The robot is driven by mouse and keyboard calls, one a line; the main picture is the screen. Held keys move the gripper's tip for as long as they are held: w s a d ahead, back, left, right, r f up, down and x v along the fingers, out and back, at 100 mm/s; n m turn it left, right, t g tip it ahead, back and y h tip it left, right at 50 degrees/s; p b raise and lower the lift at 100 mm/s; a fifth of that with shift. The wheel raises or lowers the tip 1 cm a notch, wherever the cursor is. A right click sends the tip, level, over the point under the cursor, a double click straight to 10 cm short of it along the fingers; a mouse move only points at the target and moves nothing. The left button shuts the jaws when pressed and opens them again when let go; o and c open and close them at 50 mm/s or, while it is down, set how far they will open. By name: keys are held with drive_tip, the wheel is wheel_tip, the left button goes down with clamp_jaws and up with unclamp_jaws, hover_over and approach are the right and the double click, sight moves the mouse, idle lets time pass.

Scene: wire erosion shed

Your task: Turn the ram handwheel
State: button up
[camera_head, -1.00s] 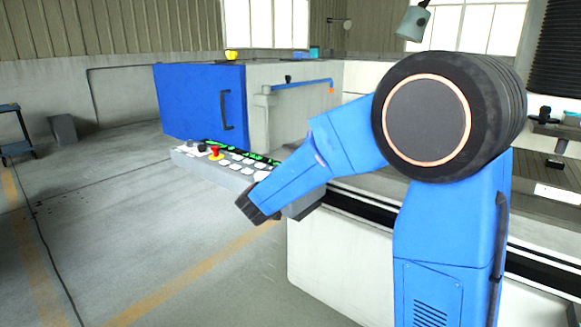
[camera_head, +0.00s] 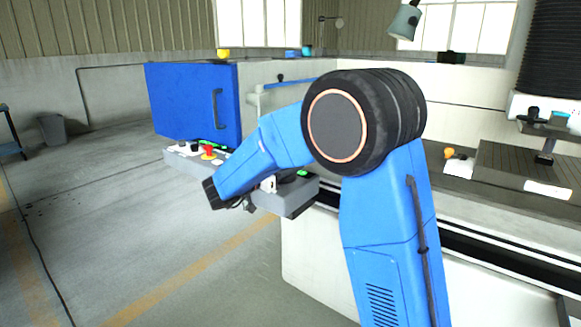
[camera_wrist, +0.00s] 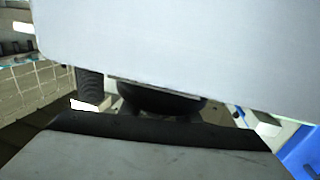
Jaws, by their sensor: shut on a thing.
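In the wrist view my gripper (camera_wrist: 160,118) fills the picture, with a broad pale grey face above and a grey jaw with a black edge below. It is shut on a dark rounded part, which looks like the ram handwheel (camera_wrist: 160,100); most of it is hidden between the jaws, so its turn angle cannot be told. In the head view my blue arm bends down to the left, and its wrist is beside the control panel (camera_head: 288,203). The arm hides the jaws and what they hold there.
The pale machine body (camera_head: 305,262) and a worktable (camera_head: 520,165) are at right, under a black bellows (camera_head: 560,50).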

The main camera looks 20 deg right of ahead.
drive_tip(key=shift+r, duration=0.15)
drive_tip(key=o, duration=1)
drive_tip(key=shift+o, duration=0.2)
drive_tip(key=v, duration=1.7)
drive_tip(key=shift+s+a, duration=0.1)
drive_tip(key=shift+a, duration=0.05)
